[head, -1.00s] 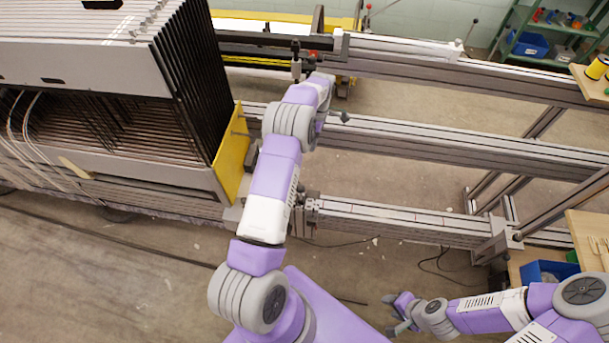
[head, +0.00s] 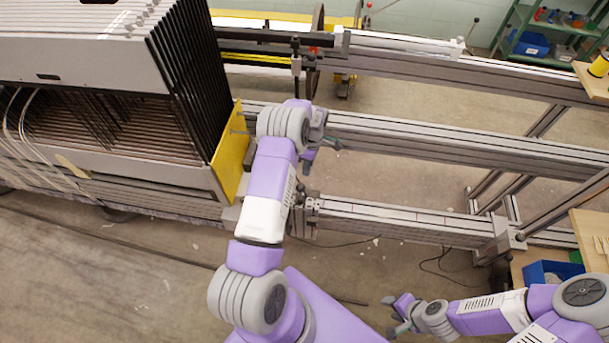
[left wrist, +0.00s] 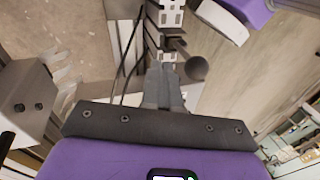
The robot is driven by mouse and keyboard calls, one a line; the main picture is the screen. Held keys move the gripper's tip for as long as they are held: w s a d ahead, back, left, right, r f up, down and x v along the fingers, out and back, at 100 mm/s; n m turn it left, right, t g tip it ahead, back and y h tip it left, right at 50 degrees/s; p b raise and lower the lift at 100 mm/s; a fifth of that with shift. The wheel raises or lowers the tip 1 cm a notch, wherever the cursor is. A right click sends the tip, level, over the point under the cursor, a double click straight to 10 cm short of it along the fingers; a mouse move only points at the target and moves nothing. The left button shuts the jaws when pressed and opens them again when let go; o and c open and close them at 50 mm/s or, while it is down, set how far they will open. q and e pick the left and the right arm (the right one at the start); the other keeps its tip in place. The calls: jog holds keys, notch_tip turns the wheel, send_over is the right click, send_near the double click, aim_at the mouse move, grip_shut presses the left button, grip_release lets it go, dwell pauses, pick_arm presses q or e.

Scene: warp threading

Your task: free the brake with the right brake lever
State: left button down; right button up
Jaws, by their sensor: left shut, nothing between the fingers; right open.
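A lever with a dark knob (head: 301,187) stands at the left end of the near rail. A dark round knob (left wrist: 196,68) shows in the left wrist view, just right of my left fingertips. I cannot tell whether they touch. My left gripper (head: 306,165) points down over the near rail's end, partly hidden by its own wrist. Its fingers are shut and empty in the left wrist view (left wrist: 162,72). A second upright dark-topped lever (head: 296,55) stands at the far rail. Which is the right brake lever is unclear. My right gripper (head: 398,316) is open and empty, low at right.
A stack of dark frames (head: 190,80) with a yellow end plate (head: 232,155) stands left of my left arm. Long grey rails (head: 450,150) run to the right. A wooden shelf with a yellow spool (head: 598,66) is at the right edge. The floor between the rails is clear.

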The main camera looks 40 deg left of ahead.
pick_arm(q)
jog(key=shift+s+d+f, duration=0.1)
jog(key=shift+s+d, duration=0.1)
jog(key=shift+s, duration=0.4)
jog(key=shift+s+d+f, duration=0.1)
jog(key=shift+s+d, duration=0.1)
jog(key=shift+s, duration=0.4)
jog(key=shift+d+r, duration=0.1)
jog(key=shift+d, duration=0.05)
